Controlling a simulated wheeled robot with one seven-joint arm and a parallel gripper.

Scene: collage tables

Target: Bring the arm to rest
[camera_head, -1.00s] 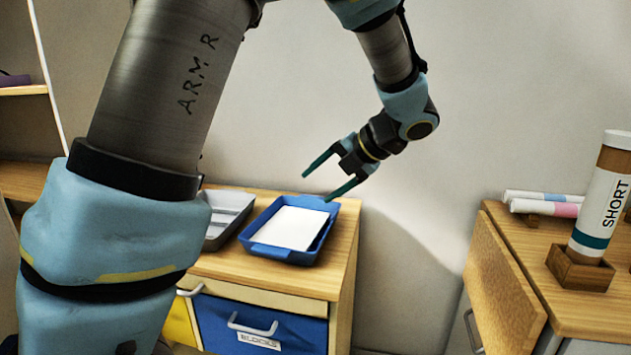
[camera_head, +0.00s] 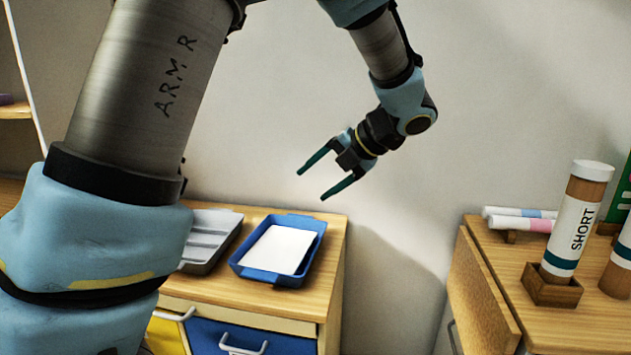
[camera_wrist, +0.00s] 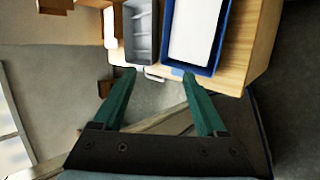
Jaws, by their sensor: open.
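My gripper (camera_head: 322,182) is open and empty in the head view, its two dark green fingers spread apart and pointing down and left. It hangs in the air above the blue tray. The open fingers also show in the wrist view (camera_wrist: 158,74), with nothing between them. My arm comes down from the top of the head view, bent at the elbow and wrist.
A blue tray (camera_head: 317,237) with white paper (camera_head: 276,249) and a grey divided tray (camera_head: 214,243) sit on a wooden drawer cabinet (camera_head: 325,285). At right, a wooden table (camera_head: 492,262) bears a tube labelled SHORT (camera_head: 573,225) in a holder and lying rolls (camera_head: 520,219).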

